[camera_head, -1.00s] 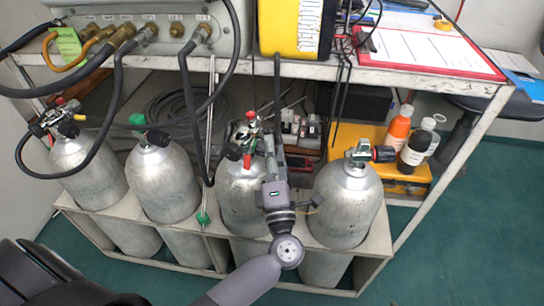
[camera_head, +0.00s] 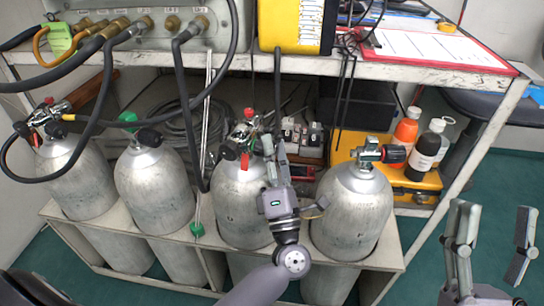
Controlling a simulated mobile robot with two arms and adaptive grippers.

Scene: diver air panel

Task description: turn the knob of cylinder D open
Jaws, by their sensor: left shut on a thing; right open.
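Four grey cylinders stand in a row in a rack; I can read no letter on them, so I cannot tell which is D. The third cylinder (camera_head: 238,200) has a valve with red parts (camera_head: 246,135) and a black knob (camera_head: 229,150). My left gripper (camera_head: 271,147) is shut at the right side of that valve, on a part mostly hidden by its fingers. My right gripper (camera_head: 495,212) is open and empty at the lower right, apart from the rack.
The rack (camera_head: 391,257) holds the cylinders under a metal bench (camera_head: 430,64). Black hoses (camera_head: 187,110) hang from the panel (camera_head: 220,35) in front of the left cylinders. Bottles (camera_head: 424,152) and a yellow case (camera_head: 420,183) stand behind at right. Green floor is free at right.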

